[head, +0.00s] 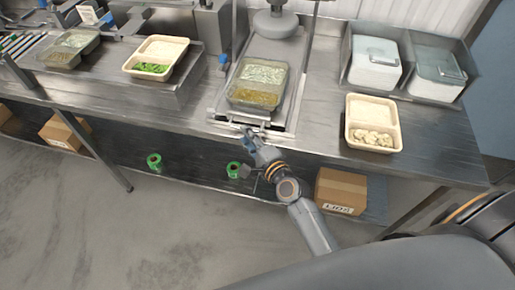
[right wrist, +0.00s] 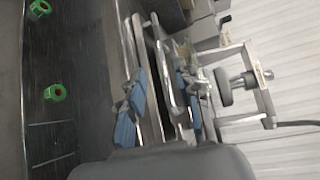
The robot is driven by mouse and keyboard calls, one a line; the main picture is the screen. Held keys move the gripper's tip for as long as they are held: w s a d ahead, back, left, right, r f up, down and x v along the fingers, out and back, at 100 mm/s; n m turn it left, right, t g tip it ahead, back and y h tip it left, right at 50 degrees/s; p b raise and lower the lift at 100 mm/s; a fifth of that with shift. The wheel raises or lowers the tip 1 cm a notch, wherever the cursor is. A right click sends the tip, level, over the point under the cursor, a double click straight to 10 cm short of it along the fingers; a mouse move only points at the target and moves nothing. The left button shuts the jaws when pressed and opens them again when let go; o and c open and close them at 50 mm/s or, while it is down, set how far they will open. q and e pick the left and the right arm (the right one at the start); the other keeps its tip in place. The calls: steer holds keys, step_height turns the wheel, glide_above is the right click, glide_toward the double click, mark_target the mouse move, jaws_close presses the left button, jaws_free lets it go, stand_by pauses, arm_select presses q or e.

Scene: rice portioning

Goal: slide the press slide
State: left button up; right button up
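The press slide (head: 217,114) is a flat metal tray on rails at the middle of the steel bench, under a round press head (head: 276,24). A clear two-part container (head: 258,82) with pale and yellow-brown food sits on it. My right gripper (head: 250,138) is at the slide's front edge, by its handle bar. In the right wrist view, the blue finger pads of my right gripper (right wrist: 163,105) stand apart, with metal bars of the slide between or just beyond them; contact is unclear. The press head (right wrist: 224,87) also shows there. My left gripper is not in view.
Green rolls (head: 154,162) and a cardboard box (head: 341,191) are on the lower shelf.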

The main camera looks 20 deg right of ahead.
steer(key=v, duration=0.7)
steer(key=shift+s, duration=0.4)
steer(key=s+f+n+g+b, duration=0.1)
steer(key=s+f+n+g, duration=0.25)
steer(key=f, duration=0.75)
steer(key=s+f+n+g+h+b, duration=0.1)
steer(key=s+f+n+g, duration=0.3)
steer(key=f, duration=0.8)
steer(key=s+f+n+g+b, duration=0.1)
steer(key=s+f+n, duration=0.2)
steer(key=s+f, duration=0.55)
steer(key=s+d+f+n+g+h, duration=0.1)
steer(key=s+d+f+n+g, duration=0.2)
steer(key=s+f, duration=0.6)
steer(key=s+d+f+n+g+h+b, duration=0.1)
steer(key=s+d+f+n+g, duration=0.2)
steer(key=s+f+n, duration=0.3)
steer(key=s+f, duration=0.4)
steer(key=s, duration=0.3)
steer(key=shift+s+d+f, duration=0.15)
steer(key=shift+s+d, duration=0.1)
steer(key=shift+d, duration=0.15)
steer(key=shift+g, duration=0.25)
